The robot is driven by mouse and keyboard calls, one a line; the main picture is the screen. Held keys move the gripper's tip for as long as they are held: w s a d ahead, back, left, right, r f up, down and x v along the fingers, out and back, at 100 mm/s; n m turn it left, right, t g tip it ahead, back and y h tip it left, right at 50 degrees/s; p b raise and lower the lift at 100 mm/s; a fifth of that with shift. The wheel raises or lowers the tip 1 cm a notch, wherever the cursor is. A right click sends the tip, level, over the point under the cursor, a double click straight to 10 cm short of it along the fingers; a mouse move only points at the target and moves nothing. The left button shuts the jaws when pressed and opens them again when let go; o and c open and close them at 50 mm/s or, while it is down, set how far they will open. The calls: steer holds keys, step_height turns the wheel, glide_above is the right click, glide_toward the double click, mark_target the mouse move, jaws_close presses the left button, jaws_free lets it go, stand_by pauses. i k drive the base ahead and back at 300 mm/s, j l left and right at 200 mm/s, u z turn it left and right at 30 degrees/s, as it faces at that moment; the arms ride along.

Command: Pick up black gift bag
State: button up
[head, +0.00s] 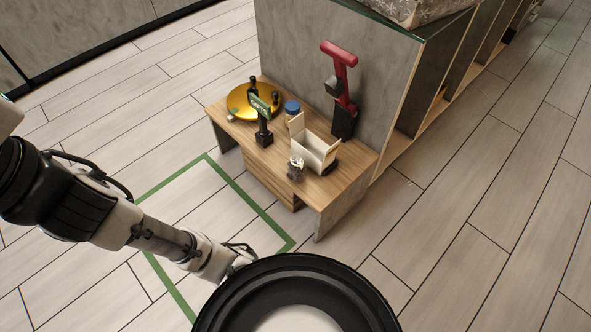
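I cannot make out a black gift bag for certain. A dark upright block (343,122) stands at the foot of a red T-shaped stand (346,75) at the back right of the low wooden table (345,185); it is too small to tell what it is. A smaller dark item (334,87) is beside the stand's post. My arm reaches from the left toward the bottom middle, in front of the table and apart from it. Its end runs behind a black round part at the bottom, so my gripper's fingers are hidden.
On the table are a gold round tray (240,99) with small dark items, a green sign (260,106) on a black base, a blue-lidded jar (292,107) and an open cream box (314,151). A grey panel rises behind. Floor is clear in front and right; green tape (250,203) marks it.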

mark_target(297, 169)
steer(key=i+l+z, duration=0.4)
steer(key=i, duration=0.35)
steer(key=i+l+z, duration=0.2)
steer(key=i, duration=0.2)
